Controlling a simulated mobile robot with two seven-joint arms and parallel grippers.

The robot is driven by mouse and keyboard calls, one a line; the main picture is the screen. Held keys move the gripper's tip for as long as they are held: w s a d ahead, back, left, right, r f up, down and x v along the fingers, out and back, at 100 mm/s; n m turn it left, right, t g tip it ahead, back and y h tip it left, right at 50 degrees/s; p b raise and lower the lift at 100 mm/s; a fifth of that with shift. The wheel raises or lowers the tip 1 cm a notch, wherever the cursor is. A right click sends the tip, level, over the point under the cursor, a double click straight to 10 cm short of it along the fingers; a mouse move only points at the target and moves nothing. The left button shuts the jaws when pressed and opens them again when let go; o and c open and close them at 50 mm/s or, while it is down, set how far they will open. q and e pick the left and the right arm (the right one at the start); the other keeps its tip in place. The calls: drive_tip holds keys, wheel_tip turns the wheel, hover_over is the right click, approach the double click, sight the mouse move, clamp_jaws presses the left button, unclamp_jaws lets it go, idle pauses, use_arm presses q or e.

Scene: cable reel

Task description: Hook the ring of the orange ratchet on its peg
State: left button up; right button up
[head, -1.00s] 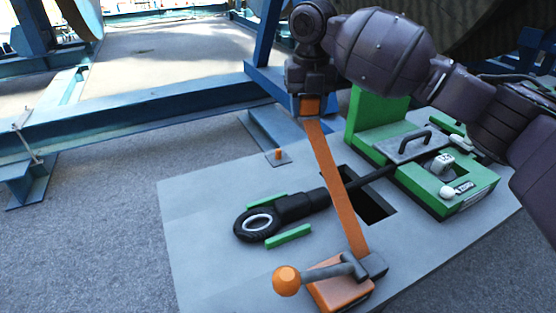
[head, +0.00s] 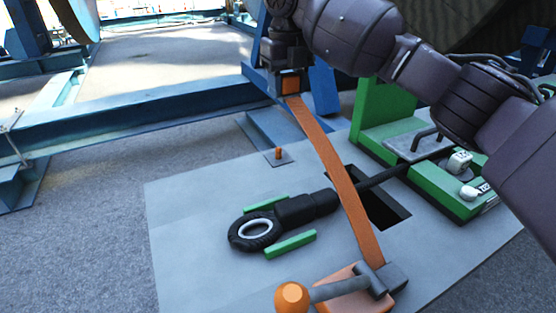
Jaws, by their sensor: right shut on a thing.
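The orange ratchet (head: 345,290) sits at the front of the grey plate, with a grey lever ending in an orange ball. Its orange strap (head: 335,172) runs taut up and to the left from the ratchet to my right gripper (head: 290,88). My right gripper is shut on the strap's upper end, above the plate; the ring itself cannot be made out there. A small orange peg (head: 278,153) stands upright on a little square base near the plate's far left edge, below and left of the gripper and apart from the strap. My left gripper is out of view.
A black cable end with an eye (head: 254,231) lies on the grey plate (head: 190,215) between two green bars, its cable passing under the strap. A dark rectangular opening (head: 385,207) lies behind the strap. A green clamp unit (head: 440,190) stands at right. Blue steel beams (head: 130,122) run behind.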

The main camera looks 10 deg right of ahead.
drive_tip(key=shift+r, duration=0.2)
drive_tip(key=shift+f, duration=0.15)
wheel_tip(320, 180, down, 11)
idle(2.3)
drive_tip(key=shift+f, duration=1.85)
idle(3.0)
